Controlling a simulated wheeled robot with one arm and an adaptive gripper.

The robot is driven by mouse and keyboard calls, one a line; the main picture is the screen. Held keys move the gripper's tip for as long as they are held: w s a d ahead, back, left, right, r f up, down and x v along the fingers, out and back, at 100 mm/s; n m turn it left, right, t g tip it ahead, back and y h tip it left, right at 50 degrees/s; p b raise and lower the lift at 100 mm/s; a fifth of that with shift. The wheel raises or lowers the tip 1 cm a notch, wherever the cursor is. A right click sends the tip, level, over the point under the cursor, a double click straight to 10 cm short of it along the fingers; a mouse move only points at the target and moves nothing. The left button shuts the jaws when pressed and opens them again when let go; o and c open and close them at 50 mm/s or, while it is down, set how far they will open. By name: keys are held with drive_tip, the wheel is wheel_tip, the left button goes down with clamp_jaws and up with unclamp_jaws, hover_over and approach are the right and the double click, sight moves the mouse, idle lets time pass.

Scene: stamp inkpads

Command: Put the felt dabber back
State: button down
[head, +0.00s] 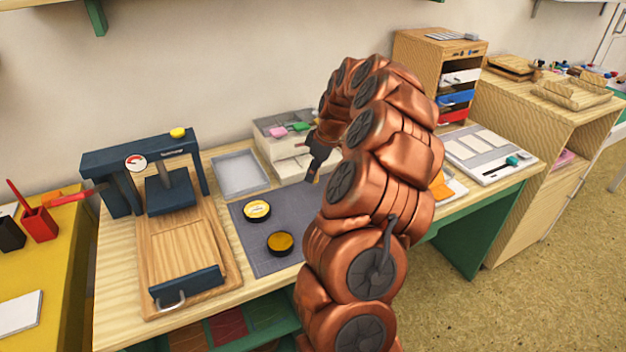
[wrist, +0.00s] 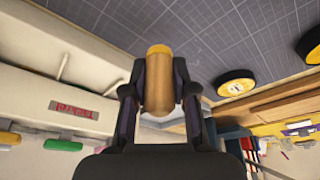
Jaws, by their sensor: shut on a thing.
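The felt dabber (wrist: 158,85), a tan rounded cylinder with a yellowish end, is gripped between both fingers of my gripper (wrist: 160,88) in the wrist view. In the head view my gripper (head: 313,172) points down above the right part of the grey mat (head: 262,262), beside the pale box (head: 285,163). Only a small yellowish bit of the dabber shows there. The box has pink (head: 278,132) and green (head: 300,126) pieces on top. Two round tins lie on the mat, one with a pale label (head: 257,210) and one with a dark yellow face (head: 280,242).
A grey tray (head: 240,190) lies behind the mat. A dark press (head: 130,160) on a wooden board (head: 180,245) stands at left. A drawer cabinet (head: 420,65) and a white board (head: 490,150) are at right. My arm hides the middle right of the table.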

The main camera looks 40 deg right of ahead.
drive_tip(key=shift+w, duration=0.1)
drive_tip(key=shift+w+d+f, duration=0.1)
drive_tip(key=shift+d, duration=0.05)
drive_tip(key=shift+f, duration=1.7)
drive_tip(key=shift+f, duration=0.15)
drive_tip(key=c, duration=0.9)
unclamp_jaws()
